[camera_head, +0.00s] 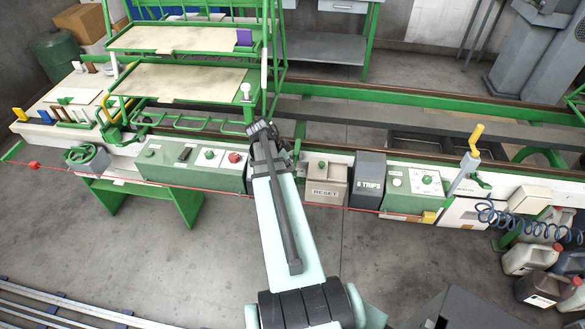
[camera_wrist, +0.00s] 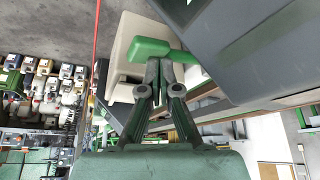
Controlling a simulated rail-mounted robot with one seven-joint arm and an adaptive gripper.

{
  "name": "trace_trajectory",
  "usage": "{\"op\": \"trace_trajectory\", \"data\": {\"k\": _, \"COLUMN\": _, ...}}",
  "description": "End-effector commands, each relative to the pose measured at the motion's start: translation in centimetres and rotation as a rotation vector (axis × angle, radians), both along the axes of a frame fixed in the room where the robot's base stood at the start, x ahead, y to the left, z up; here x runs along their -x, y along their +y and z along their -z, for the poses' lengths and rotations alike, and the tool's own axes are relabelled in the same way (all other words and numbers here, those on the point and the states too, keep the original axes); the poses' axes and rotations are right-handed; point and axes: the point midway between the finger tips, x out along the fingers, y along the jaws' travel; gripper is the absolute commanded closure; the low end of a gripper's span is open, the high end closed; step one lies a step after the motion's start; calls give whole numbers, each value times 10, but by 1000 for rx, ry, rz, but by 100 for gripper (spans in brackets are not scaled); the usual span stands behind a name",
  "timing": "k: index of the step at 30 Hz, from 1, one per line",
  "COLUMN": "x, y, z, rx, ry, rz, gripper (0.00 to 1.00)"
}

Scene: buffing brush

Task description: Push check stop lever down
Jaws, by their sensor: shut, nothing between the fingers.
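A green lever with a rounded handle (camera_wrist: 150,47) shows in the wrist view, in front of a beige box. It looks like the check stop lever, though no label on it is readable. My gripper (camera_wrist: 160,66) is shut and empty. Its fingertips are at the lever's near side in the picture; I cannot tell whether they touch it. In the head view my arm reaches over the front of the machine, left of the RESET box (camera_head: 325,190), and hides much of the gripper.
A dark grey 6 TRIPS box (camera_head: 368,183) stands right of the RESET box. A green control box (camera_head: 195,165) with buttons is to the left. A red cord (camera_head: 120,180) runs along the machine's front. Canisters (camera_head: 535,258) stand at right. The floor in front is largely clear.

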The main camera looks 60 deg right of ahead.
Motion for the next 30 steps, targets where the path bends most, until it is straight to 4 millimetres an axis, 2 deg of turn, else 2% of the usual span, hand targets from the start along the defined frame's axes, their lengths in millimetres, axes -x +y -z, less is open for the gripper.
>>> {"op": "trace_trajectory", "data": {"k": 7, "x": -2, "y": 3, "z": -4, "rx": 0, "ry": 0, "rz": -1, "gripper": 100}}
{"op": "trace_trajectory", "data": {"k": 15, "x": -17, "y": 24, "z": -12, "rx": 0, "ry": 0, "rz": -1, "gripper": 100}}
{"op": "trace_trajectory", "data": {"k": 25, "x": -18, "y": 25, "z": -14, "rx": 0, "ry": 0, "rz": 0, "gripper": 100}}
{"op": "trace_trajectory", "data": {"k": 30, "x": -21, "y": 30, "z": -25, "rx": 1, "ry": -1, "rz": -1, "gripper": 100}}
